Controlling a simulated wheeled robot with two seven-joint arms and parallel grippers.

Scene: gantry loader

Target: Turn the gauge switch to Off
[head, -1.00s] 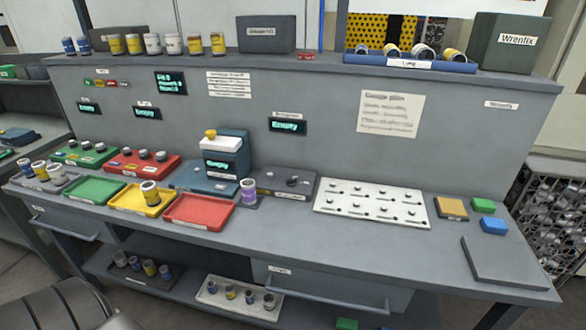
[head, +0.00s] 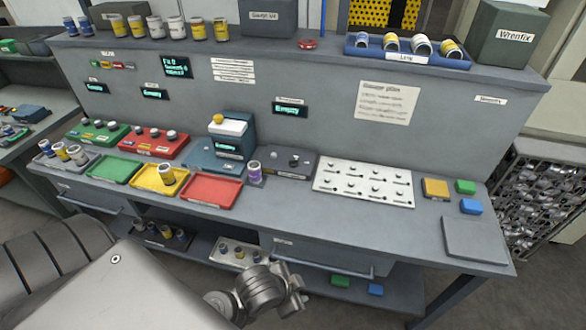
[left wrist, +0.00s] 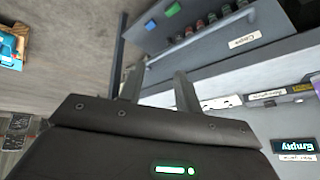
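The dark grey gauge unit (head: 282,164) stands on the bench between the purple-banded cup and the white peg board. A small knob (head: 294,160) on its top seems to be the switch; its setting is too small to read. A display above it (head: 290,109) reads "Empty". My left arm reaches in from the lower left, its wrist end low in front of the bench, apart from the unit. In the left wrist view my left gripper (left wrist: 160,78) has its two fingers apart with nothing between them. My right gripper is not in view.
The white board (head: 362,183) is right of the unit; red (head: 210,202) and yellow trays are left. A drawer handle (head: 320,266) juts out below the bench top. A lower shelf holds cups and blocks. The bench's front strip is clear.

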